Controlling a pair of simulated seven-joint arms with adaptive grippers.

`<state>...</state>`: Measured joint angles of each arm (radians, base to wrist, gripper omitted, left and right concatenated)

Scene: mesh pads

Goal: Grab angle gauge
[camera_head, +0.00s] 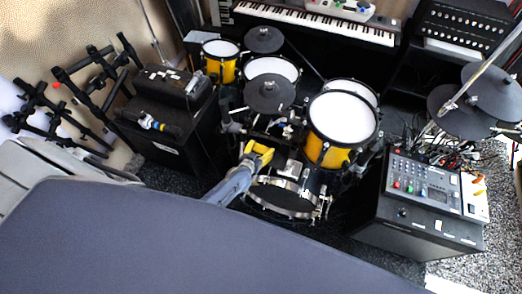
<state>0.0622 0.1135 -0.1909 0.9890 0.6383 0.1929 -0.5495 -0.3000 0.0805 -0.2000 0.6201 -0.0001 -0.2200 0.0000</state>
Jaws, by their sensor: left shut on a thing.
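My left gripper (246,166) shows small near the middle of the head view, at the end of a blue-grey link that rises from behind the large blue-grey surface in front. It is shut on a small yellow thing (259,152), which I take to be the angle gauge. The yellow thing sits at its tip, held against the background of the drum kit. Its shape is too small to read clearly, and the fingers cannot be made out apart from it. My right gripper is not in view.
A large plain blue-grey surface (180,250) fills the foreground, bare where it shows. Beyond it are a drum kit with yellow shells (330,152), a keyboard (315,24), black cases and a mixer (422,186) at the right. Black stands (85,75) are at the left.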

